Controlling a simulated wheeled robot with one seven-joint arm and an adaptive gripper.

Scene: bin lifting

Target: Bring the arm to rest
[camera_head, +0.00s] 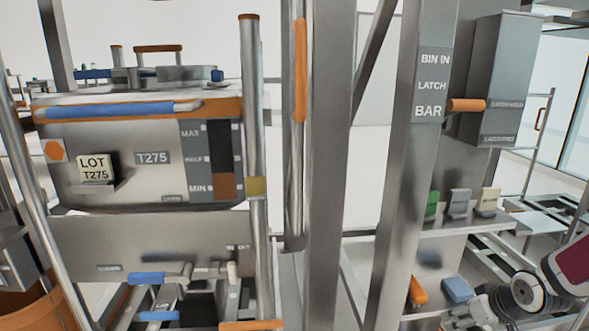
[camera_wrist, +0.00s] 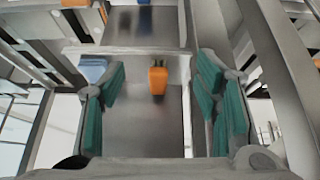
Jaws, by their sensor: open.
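My gripper (camera_wrist: 160,105) is open and empty in the wrist view, its teal-padded fingers spread to either side. An orange handle (camera_wrist: 158,80) shows between the fingers, in front of a grey panel; I cannot tell how far off it is, and no contact shows. A blue block (camera_wrist: 93,68) shows beyond the left finger. In the head view my arm comes in at the lower right, with my gripper (camera_head: 465,316) low and partly cut off by the bottom edge. The orange handle (camera_head: 417,291) and blue block (camera_head: 457,289) are just above it there.
A metal bin (camera_head: 150,190) labelled T275 stands at the left within a frame. A post (camera_head: 425,150) reading "BIN IN LATCH BAR" carries an orange knob (camera_head: 466,105). A shelf (camera_head: 470,227) at the right holds green, grey and cream tags. Metal posts stand close to the arm's left.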

